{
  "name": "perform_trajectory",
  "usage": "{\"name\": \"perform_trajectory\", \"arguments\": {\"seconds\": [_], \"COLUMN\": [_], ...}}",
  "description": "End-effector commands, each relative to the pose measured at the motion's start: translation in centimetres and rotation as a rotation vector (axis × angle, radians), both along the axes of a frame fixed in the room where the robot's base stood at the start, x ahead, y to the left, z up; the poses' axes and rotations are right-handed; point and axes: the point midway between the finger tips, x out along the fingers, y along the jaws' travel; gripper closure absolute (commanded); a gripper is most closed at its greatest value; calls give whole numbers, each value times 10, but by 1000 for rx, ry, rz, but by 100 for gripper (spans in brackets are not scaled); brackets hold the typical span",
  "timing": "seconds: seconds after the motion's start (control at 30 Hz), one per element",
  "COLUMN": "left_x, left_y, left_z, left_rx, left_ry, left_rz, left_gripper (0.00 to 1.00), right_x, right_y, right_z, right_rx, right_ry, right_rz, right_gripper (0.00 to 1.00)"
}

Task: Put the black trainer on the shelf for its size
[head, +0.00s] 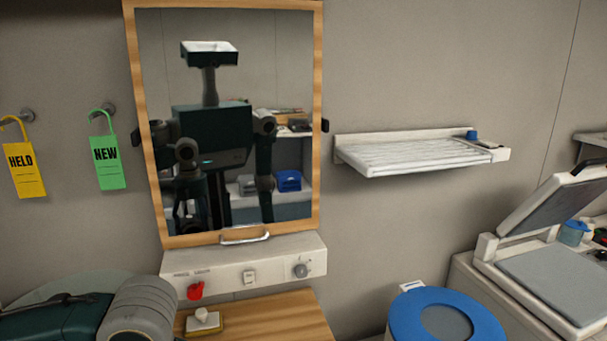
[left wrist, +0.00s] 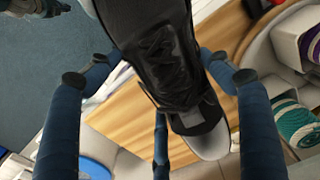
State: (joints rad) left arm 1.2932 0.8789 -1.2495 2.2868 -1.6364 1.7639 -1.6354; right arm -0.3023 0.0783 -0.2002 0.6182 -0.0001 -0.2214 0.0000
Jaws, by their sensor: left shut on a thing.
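The black trainer (left wrist: 160,45) shows in the left wrist view, with a pale grey tip and its upper end cut off by the frame. My left gripper (left wrist: 160,78) is shut on it, its dark blue fingers on both sides and one behind. In the head view only my left arm shows at the lower left; its gripper and the trainer are out of that view. My right gripper is not in view. No size marking can be read on the trainer or any shelf.
A wooden bench top (head: 262,318) holds a yellow-based brush (head: 203,322) below a framed mirror (head: 230,120). Yellow HELD (head: 24,170) and green NEW (head: 106,163) tags hang left. A slatted wall shelf (head: 415,152), blue-lidded bin (head: 446,316) and open-lidded unit (head: 550,280) are right.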

Motion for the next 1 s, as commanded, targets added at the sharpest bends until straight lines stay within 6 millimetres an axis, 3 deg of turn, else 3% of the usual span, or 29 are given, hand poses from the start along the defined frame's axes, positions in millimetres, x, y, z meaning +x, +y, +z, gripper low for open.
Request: {"name": "perform_trajectory", "arguments": {"seconds": [0.2,1.0], "left_x": [12,14], "left_y": [17,18], "left_z": [12,14], "left_rx": [1,4], "left_ry": [-3,-5], "left_rz": [-118,-135], "left_gripper": [63,63], "right_x": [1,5], "right_y": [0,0], "right_z": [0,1], "right_rx": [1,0], "right_ry": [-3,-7], "right_rz": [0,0], "right_gripper": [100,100]}}
